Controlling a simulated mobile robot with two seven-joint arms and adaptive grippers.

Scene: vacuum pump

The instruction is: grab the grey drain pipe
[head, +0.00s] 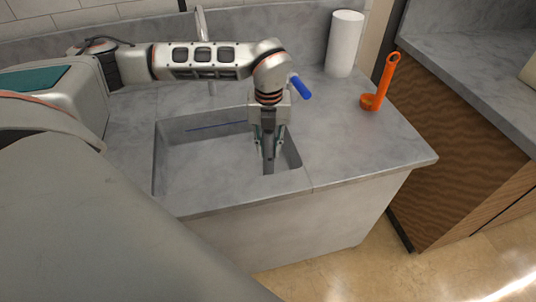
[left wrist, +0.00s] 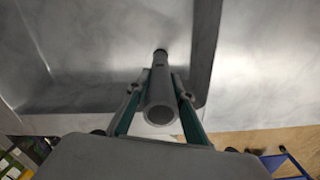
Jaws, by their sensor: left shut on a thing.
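The grey drain pipe (left wrist: 161,98) stands between the two fingers of my left gripper (left wrist: 160,90) in the left wrist view, its round open end towards the camera. In the head view my left gripper (head: 269,140) points down into the sink, and the pipe (head: 268,152) shows between its fingers. The gripper is shut on the pipe. The pipe's lower end is at or over the sink floor; I cannot tell whether it touches. My right gripper is not in view.
The sink basin (head: 205,165) has raised walls around the gripper. A thin blue rod (head: 216,126) lies in the sink. A blue handle (head: 300,87) shows behind the gripper. An orange tool (head: 378,90) and a white paper roll (head: 344,43) stand on the counter (head: 350,135).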

